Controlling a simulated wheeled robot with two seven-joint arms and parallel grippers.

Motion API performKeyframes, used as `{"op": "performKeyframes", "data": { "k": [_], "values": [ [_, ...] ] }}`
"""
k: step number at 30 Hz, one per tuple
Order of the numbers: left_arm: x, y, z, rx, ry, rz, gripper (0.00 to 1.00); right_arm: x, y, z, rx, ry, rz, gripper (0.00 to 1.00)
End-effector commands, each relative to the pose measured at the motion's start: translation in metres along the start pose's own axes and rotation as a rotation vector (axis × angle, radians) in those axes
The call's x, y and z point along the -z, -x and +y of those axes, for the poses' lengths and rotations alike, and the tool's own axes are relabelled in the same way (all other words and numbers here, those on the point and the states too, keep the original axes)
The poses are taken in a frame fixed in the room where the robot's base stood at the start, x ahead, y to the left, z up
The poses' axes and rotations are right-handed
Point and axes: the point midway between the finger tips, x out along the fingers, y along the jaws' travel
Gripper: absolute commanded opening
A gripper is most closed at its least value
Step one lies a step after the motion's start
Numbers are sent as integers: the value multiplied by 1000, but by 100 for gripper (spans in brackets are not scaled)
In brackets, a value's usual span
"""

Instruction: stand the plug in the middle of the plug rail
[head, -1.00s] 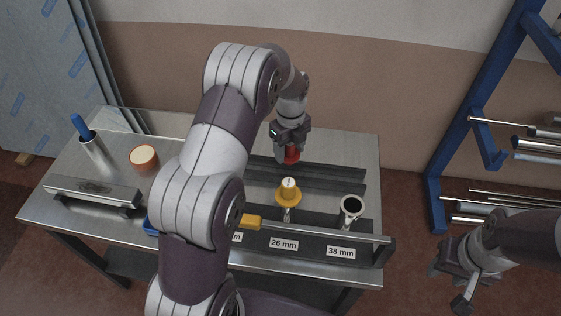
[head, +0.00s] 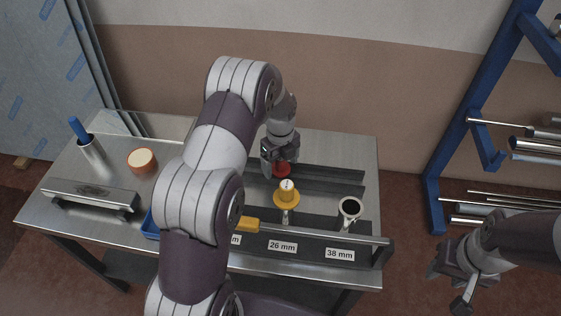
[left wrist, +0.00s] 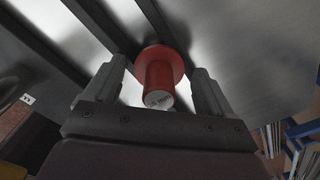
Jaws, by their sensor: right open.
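The red plug (head: 281,171) is upright at the dark two-bar plug rail (head: 340,177), left of the rail's right end. In the left wrist view the plug (left wrist: 160,80) has its wide flange at the bars and its narrower body towards me. My left gripper (head: 268,165) is over the plug; in the left wrist view its fingers (left wrist: 160,85) stand on both sides of it with gaps between. The rail's left part is hidden behind my left arm. My right gripper (head: 450,288) is open and empty, off the table to the right.
A yellow plug (head: 287,192) stands in front of the red one, above the 26 mm label. A white ring piece with a dark top (head: 350,208) is by the 38 mm label.

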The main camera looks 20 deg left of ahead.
Motion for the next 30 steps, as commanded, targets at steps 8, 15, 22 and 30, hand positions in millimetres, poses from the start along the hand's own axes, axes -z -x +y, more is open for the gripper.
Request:
{"op": "performKeyframes", "data": {
  "k": [8, 15, 22, 30],
  "values": [
    [0, 13, 0, 1, 0, -1, 84, 0, 2, 0, 0, 0, 0, 43],
    [0, 78, 0, 3, 0, -2, 84, 0, 4, 0, 0, 0, 0, 43],
    [0, 118, 0, 0, 0, 0, 84, 1, 6, 0, 0, 0, 0, 43],
    [0, 124, 0, -1, 0, 1, 84, 1, 6, 0, 0, 0, 0, 43]
  ]
}}
